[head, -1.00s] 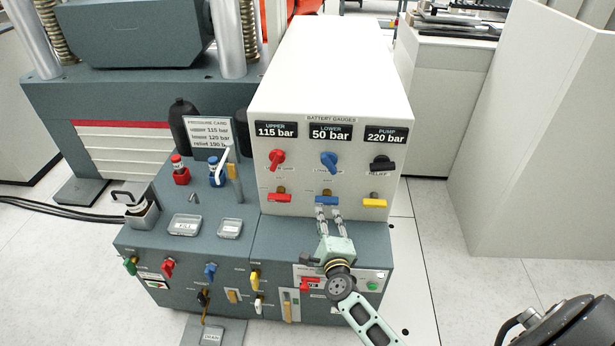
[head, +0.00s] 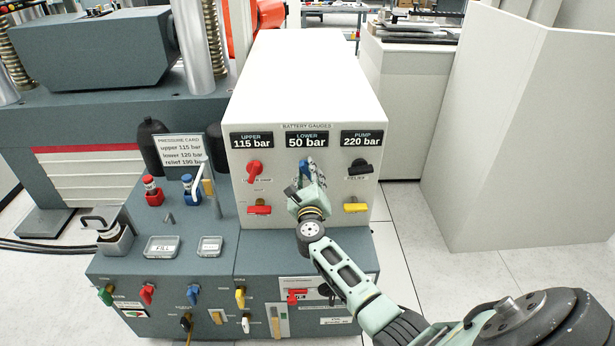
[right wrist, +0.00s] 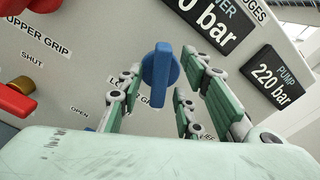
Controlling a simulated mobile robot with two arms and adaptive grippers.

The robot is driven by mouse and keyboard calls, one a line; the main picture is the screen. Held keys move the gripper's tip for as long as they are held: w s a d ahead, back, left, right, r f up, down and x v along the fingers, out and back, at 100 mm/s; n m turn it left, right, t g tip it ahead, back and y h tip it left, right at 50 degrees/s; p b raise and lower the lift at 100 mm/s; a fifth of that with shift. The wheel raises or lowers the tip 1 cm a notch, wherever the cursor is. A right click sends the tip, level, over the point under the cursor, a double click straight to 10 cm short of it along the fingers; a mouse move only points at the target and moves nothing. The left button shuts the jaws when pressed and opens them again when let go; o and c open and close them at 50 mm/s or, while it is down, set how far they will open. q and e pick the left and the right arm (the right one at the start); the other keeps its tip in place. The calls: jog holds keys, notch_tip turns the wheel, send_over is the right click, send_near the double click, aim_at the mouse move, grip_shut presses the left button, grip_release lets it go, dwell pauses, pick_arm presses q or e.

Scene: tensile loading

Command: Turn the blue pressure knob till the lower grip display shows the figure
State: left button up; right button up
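The blue pressure knob (head: 304,168) is on the white gauge panel under the lower display (head: 306,139), which reads 50 bar. In the right wrist view the blue knob (right wrist: 160,74) stands between the spread green fingers of my right gripper (right wrist: 158,100), with gaps on both sides. In the head view my right gripper (head: 311,178) is at the knob and partly covers it. The pressure card (head: 180,149) reads upper 115 bar, lower 120 bar, relief 190 bar. My left gripper is not in view.
A red knob (head: 254,172) under the upper display and a black relief knob (head: 359,167) flank the blue one. Red (head: 259,210) and yellow (head: 356,207) levers sit below. Several small valves line the blue-grey console (head: 200,270). Open floor lies to the right.

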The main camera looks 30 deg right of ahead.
jog(key=shift+c, duration=0.2)
grip_shut()
jog(key=shift+n, duration=0.3)
